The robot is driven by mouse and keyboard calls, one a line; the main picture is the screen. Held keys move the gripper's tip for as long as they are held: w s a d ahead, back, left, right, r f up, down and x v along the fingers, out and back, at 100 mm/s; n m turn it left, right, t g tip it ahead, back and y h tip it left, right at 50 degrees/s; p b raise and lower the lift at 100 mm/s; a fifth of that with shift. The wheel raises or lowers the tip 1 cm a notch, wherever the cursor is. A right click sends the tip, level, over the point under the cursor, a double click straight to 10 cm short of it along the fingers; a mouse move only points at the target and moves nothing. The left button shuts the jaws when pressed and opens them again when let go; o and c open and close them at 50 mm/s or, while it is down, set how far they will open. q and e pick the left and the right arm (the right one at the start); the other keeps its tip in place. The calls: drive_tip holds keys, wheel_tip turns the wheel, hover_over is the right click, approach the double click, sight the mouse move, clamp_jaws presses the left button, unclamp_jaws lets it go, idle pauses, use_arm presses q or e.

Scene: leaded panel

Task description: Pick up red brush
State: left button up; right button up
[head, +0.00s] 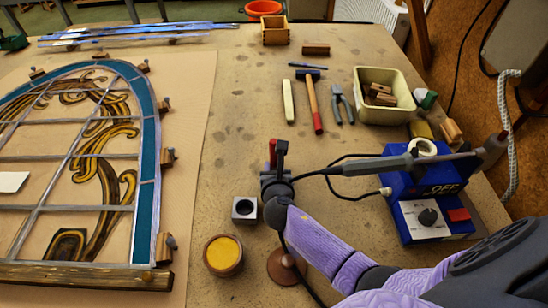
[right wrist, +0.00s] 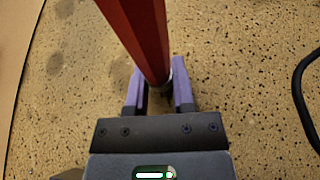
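The red brush (right wrist: 140,35) shows in the right wrist view as a thick red shaft, wide near the camera and narrowing down between my right gripper's purple fingers (right wrist: 158,95). The fingers lie close on both sides of it and appear shut on it. A bit of silver shows beside its lower end; the bristles are hidden. In the head view a short red piece of the brush (head: 272,152) stands up at the dark right gripper (head: 276,184), beside a black upright part. My left gripper is not in view.
A yellow-filled pot (head: 222,255), a grey block with a round hole (head: 244,209) and a copper-coloured disc (head: 284,268) are near the arm. A blue soldering station (head: 425,200) with cables stands right. A hammer (head: 312,100) and pliers (head: 341,103) lie behind; the leaded panel (head: 148,170) lies left.

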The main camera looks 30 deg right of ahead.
clamp_jaws()
